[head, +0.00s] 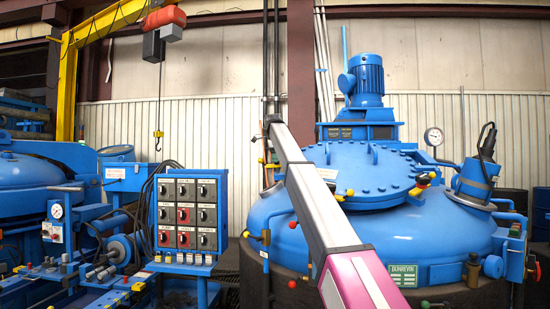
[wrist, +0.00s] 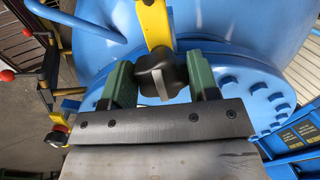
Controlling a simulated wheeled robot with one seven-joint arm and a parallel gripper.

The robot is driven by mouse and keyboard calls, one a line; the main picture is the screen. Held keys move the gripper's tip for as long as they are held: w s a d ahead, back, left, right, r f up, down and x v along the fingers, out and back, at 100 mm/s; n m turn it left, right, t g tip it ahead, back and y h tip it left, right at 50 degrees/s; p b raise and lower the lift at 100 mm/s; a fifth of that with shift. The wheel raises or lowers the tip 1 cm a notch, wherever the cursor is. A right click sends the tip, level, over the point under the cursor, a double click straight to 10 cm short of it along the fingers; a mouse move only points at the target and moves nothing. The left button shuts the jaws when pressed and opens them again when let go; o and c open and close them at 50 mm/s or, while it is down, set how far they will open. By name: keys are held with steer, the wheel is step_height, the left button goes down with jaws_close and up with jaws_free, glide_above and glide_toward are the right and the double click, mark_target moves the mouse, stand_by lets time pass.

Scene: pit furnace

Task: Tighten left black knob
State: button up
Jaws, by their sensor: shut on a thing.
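In the wrist view, the black knob (wrist: 160,77) sits on a yellow clamp arm (wrist: 155,22) at the rim of the round blue lid (wrist: 240,70). My gripper (wrist: 161,66) has one green finger on each side of the knob and is shut on it. The knob stays mounted on the clamp. In the head view, the blue bolted lid (head: 370,165) lies on top of the furnace, and my arm crosses in front of its left side. The gripper and the held knob cannot be made out clearly there. Another yellow clamp with a dark knob (head: 421,181) stands at the lid's right side.
A blue motor (head: 367,80) rises behind the lid, with a pressure gauge (head: 433,136) to its right. A control panel (head: 187,215) stands left of the furnace. A hoist hook (head: 158,140) hangs behind it. In the wrist view, a blue pipe (wrist: 75,25) is at upper left.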

steer(key=o, duration=0.9)
steer(key=shift+r, duration=0.1)
steer(key=v, duration=1)
steer(key=shift+s+r, duration=0.2)
steer(key=shift+r, duration=0.1)
